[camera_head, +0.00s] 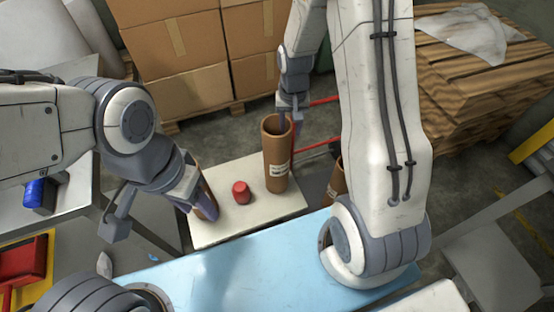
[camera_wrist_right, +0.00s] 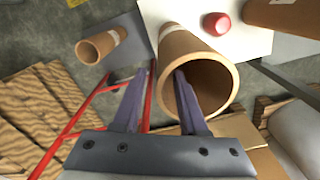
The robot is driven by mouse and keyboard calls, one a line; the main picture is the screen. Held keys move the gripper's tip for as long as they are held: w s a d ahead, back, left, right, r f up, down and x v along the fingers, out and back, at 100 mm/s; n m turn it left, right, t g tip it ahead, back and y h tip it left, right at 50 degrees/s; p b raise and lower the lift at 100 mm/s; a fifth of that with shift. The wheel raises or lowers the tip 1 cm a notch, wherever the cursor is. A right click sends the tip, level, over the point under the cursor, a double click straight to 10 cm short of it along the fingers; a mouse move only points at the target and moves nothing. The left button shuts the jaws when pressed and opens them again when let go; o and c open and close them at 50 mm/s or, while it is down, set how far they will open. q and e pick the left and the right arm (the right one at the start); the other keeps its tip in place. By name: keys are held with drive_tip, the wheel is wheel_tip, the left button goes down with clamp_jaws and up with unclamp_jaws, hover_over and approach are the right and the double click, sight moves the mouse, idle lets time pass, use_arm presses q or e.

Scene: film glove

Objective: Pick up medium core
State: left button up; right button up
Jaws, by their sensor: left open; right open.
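A brown cardboard core (camera_head: 276,165) with a white label stands upright on the white board (camera_head: 225,232). My right gripper (camera_head: 290,118) is open at its top rim. In the right wrist view, one finger appears over or inside the mouth of this core (camera_wrist_right: 182,48) and the other is outside its wall. A second core (camera_head: 203,198) is mostly hidden behind my left gripper (camera_head: 160,212), which is open. A third core (camera_head: 337,182) is partly hidden by my right arm; the right wrist view shows a smaller core (camera_wrist_right: 101,46). I cannot tell which core is the medium one.
A red cap-like piece (camera_head: 240,192) lies on the board between the cores. A light blue surface (camera_head: 240,275) lies in front. Red bars (camera_head: 318,146) run behind the centre core. A red-and-yellow item (camera_head: 25,265) is at left.

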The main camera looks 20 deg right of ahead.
wheel_tip(320, 180, down, 4)
clamp_jaws()
idle(1.6)
